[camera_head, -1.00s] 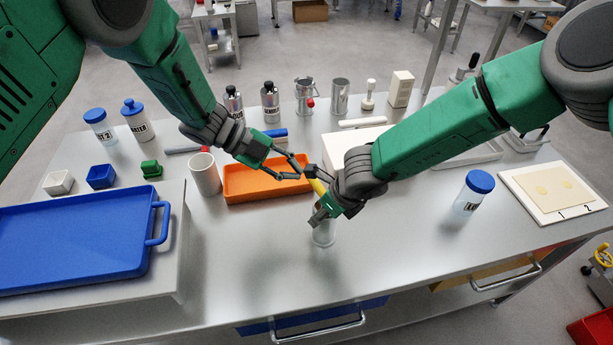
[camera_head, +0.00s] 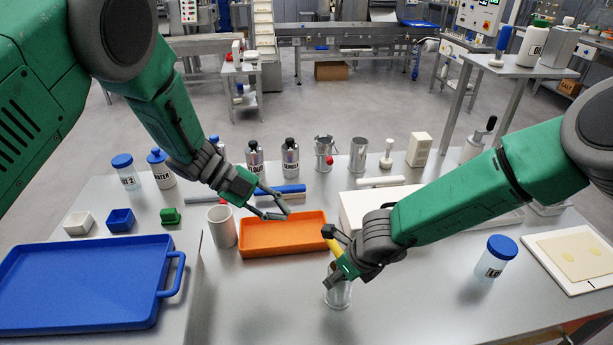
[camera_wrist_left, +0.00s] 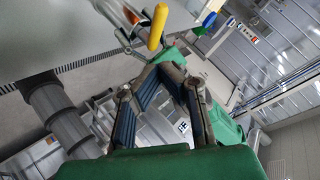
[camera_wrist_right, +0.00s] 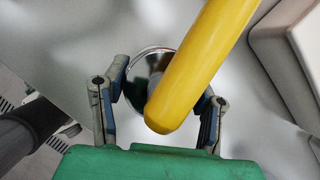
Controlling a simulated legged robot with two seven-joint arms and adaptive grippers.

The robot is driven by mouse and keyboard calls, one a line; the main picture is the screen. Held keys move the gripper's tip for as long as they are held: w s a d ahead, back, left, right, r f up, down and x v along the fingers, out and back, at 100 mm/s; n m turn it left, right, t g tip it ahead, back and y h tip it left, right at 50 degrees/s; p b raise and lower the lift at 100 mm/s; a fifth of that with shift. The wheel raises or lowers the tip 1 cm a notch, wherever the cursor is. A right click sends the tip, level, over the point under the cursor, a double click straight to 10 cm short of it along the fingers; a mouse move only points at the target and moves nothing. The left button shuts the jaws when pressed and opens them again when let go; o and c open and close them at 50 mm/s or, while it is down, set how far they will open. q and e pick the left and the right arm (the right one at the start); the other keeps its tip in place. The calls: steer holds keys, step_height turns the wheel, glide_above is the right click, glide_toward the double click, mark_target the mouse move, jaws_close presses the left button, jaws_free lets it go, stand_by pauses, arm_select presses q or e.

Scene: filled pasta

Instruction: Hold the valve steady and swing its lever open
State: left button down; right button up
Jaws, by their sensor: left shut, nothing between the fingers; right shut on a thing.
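The valve's yellow lever (camera_head: 334,247) points up and to the left from my right gripper. The silvery valve body (camera_head: 338,295) is upright below that gripper and partly hidden by it. My right gripper (camera_head: 346,270) is shut on the valve. In the right wrist view, the lever (camera_wrist_right: 205,60) crosses in front of the round metal body (camera_wrist_right: 150,66) between the fingers. My left gripper (camera_head: 287,213) is shut and empty above the orange tray, apart from the lever and to its left. In the left wrist view, the lever (camera_wrist_left: 157,27) shows just beyond the closed fingertips.
The orange tray (camera_head: 243,250) lies behind and left of the valve, with a grey cup (camera_head: 222,227) beside it. A blue tray (camera_head: 165,320) is at left. A white box (camera_head: 348,208) is behind my right gripper. A blue-lidded jar (camera_head: 494,258) stands at right. The front table centre is clear.

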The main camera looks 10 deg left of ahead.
arm_select(q)
steer(key=s+a+f+n+t+h, duration=0.25)
steer(key=s+f+n+t, duration=0.45)
steer(key=n, duration=0.8)
steer(key=w+d+f+t, duration=0.1)
steer(key=w+d, duration=0.6)
steer(key=d, duration=0.4)
steer(key=shift+f+t, duration=0.3)
steer(key=shift+f, duration=0.05)
steer(key=shift+y, duration=0.25)
steer(key=shift+w+d, duration=0.5)
steer(key=shift+w, duration=0.2)
steer(key=shift+a, duration=0.1)
steer(key=s+a+r, duration=0.1)
steer(key=s+a, duration=0.1)
steer(key=a, duration=0.4)
steer(key=s+a+r, duration=0.1)
steer(key=s+a, duration=0.1)
steer(key=a, duration=0.5)
steer(key=shift+s+r, duration=0.2)
steer(key=shift+r, duration=0.05)
